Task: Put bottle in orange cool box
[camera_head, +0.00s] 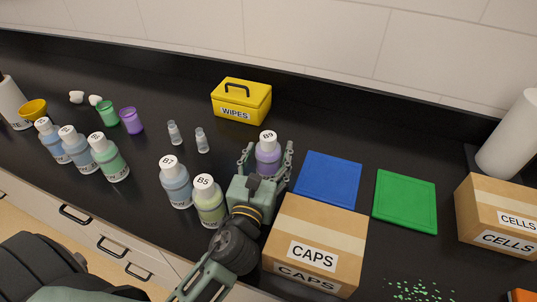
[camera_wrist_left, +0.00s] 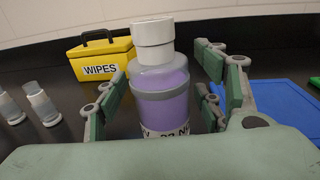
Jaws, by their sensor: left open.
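A bottle labelled B9 (camera_head: 268,160), with purple liquid and a white cap, stands upright on the black counter. My left gripper (camera_head: 266,152) is open, with one finger on each side of this bottle. In the left wrist view the bottle (camera_wrist_left: 162,90) stands between the spread fingers, with a visible gap on the right; its base is hidden. Other capped bottles stand to the left: B7 (camera_head: 175,183), B5 (camera_head: 209,205) and several more. A sliver of something orange (camera_head: 522,295) shows at the bottom right corner; I cannot tell whether it is the cool box. My right gripper is out of view.
A CAPS carton (camera_head: 335,224) stands close right of my left gripper. Blue (camera_head: 328,179) and green (camera_head: 406,201) mats lie beyond it. A yellow WIPES box (camera_head: 255,105) stands behind. A CELLS carton (camera_head: 490,210) and paper roll (camera_head: 508,140) are at right. Green bits (camera_head: 420,290) lie scattered in front.

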